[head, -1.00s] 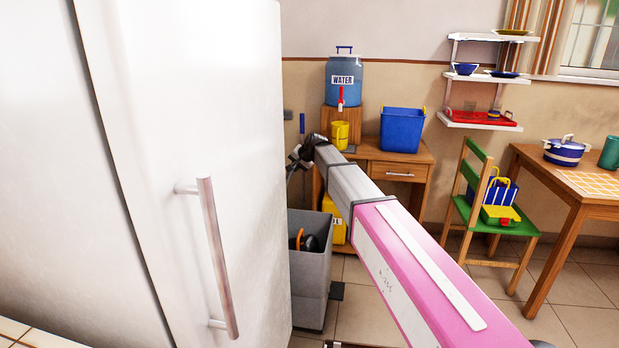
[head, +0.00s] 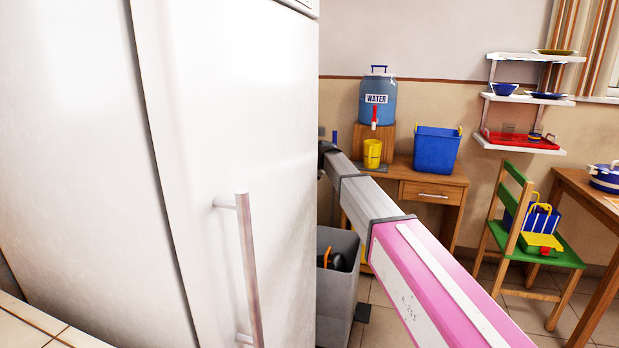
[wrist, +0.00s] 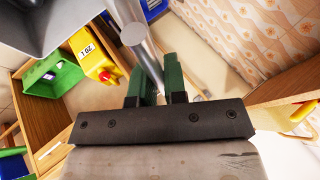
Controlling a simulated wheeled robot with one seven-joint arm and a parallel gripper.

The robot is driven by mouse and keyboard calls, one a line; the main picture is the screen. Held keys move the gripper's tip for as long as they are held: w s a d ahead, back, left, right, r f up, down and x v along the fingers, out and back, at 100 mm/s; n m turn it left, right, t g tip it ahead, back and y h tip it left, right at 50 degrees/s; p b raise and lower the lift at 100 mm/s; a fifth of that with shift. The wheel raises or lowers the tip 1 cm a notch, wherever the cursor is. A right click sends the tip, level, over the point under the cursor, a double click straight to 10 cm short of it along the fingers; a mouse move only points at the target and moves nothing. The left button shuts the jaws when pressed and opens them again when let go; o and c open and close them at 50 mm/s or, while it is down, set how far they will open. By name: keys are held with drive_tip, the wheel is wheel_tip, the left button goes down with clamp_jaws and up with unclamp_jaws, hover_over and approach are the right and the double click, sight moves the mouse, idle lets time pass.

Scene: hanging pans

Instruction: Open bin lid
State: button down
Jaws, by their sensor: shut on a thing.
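The grey bin (head: 342,285) stands on the floor beside the fridge in the head view, partly hidden by the fridge's edge. Its visible top is open, and an orange and black thing (head: 332,260) shows inside. In the wrist view a grey panel (wrist: 50,22) at the upper left looks like the bin lid, with a grey bar (wrist: 143,48) beside it. My gripper (wrist: 156,75) has green fingers closed on that bar. In the head view the gripper is hidden behind the fridge, and only my arm shows reaching there.
The white fridge (head: 230,130) fills the left, its handle (head: 249,270) sticking out close by. Behind the bin stands a wooden desk (head: 430,180) with a water jug (head: 377,98) and blue tub (head: 437,147).

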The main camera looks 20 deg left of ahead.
drive_tip(key=c, duration=1.2)
unclamp_jaws()
drive_tip(key=v, duration=1)
drive_tip(key=shift+s+d+r, duration=0.2)
drive_tip(key=shift+r, duration=0.1)
drive_tip(key=shift+f, duration=0.1)
